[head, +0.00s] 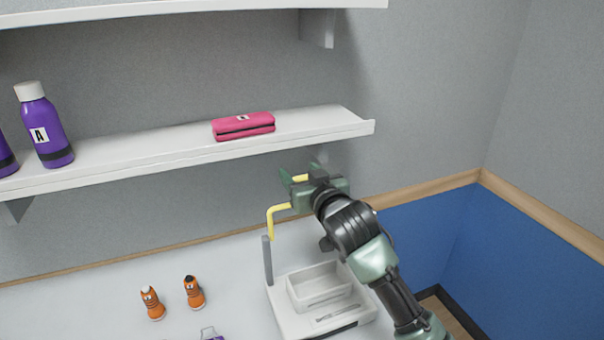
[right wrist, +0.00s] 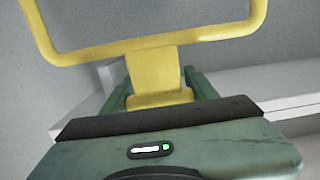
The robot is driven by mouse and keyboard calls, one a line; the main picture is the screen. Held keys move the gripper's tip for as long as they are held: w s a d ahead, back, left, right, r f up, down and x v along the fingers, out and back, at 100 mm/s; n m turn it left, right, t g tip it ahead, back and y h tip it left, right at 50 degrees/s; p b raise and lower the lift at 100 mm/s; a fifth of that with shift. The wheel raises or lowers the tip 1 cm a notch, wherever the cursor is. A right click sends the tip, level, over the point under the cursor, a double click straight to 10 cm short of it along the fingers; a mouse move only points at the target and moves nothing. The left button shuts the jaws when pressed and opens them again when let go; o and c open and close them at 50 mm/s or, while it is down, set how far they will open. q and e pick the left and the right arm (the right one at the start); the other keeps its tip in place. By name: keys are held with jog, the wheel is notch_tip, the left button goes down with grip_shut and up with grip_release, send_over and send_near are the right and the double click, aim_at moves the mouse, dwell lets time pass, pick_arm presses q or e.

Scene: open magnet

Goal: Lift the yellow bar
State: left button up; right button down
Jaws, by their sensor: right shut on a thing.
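The yellow bar (head: 279,208) is a bent bar rising from a grey post (head: 267,260) on a white device (head: 285,320). My right gripper (head: 297,186) is at its upper end, shut on it. In the right wrist view the yellow bar (right wrist: 155,45) is a wide frame with a flat tab reaching down between the fingers of my right gripper (right wrist: 157,88). The gripper hides part of the bar in the head view. My left gripper is not in view.
A white shelf (head: 180,146) runs just behind and above the gripper, with a pink case (head: 243,126) and purple bottles (head: 47,130) on it. Two small orange bottles (head: 152,303) (head: 194,292) stand on the white table (head: 90,290) left of the device.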

jog(key=shift+a+f, duration=0.1)
jog(key=shift+f, duration=0.75)
jog(key=c, duration=0.6)
grip_release()
jog(key=shift+o, duration=0.8)
jog(key=shift+w, duration=0.15)
jog(key=shift+w+a, duration=0.1)
jog(key=shift+w, duration=0.15)
jog(key=shift+s+r, duration=0.25)
jog(key=shift+s, duration=0.1)
jog(key=f+b+v, duration=0.1)
jog(key=b+v, duration=0.1)
jog(key=v, duration=0.5)
jog(key=shift+r, duration=0.45)
jog(key=shift+s+f, duration=0.1)
jog(key=shift+s, duration=0.05)
